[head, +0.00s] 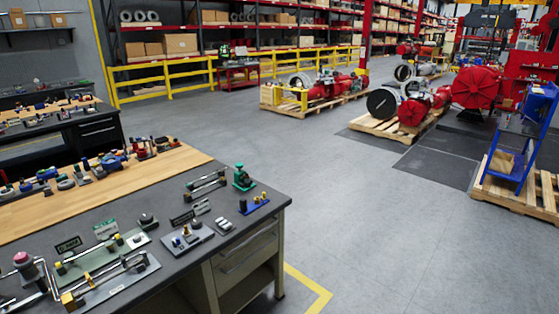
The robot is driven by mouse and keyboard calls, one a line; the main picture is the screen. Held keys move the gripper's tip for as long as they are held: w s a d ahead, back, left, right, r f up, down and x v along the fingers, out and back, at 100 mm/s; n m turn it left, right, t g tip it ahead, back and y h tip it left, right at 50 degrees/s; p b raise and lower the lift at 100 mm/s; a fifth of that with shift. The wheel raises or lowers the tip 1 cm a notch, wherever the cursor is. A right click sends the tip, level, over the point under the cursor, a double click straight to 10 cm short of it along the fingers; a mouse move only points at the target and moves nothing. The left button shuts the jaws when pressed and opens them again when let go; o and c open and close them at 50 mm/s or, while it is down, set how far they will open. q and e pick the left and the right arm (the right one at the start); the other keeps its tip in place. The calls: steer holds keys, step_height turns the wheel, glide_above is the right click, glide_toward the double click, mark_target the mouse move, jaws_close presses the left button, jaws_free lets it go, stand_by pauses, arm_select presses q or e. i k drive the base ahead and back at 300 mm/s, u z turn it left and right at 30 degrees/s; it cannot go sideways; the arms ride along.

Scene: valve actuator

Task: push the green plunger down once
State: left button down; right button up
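A small green device (242,178) with a rounded knob on top and a wider base stands upright near the far right corner of the grey workbench top (165,215). It appears to be the green plunger; at this size I cannot tell how far down its knob sits. Neither of my grippers shows in the head view, and nothing touches the green device.
Metal fixtures (205,184), a plate with knobs (187,240) and a pink-capped device (24,262) share the bench. Open floor (380,240) lies to the right.

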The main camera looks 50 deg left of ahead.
mark_target(239, 165)
steer(key=u, duration=0.1)
steer(key=i, duration=1)
steer(key=u, duration=1.2)
steer(key=i, duration=0.75)
steer(key=u, duration=0.7)
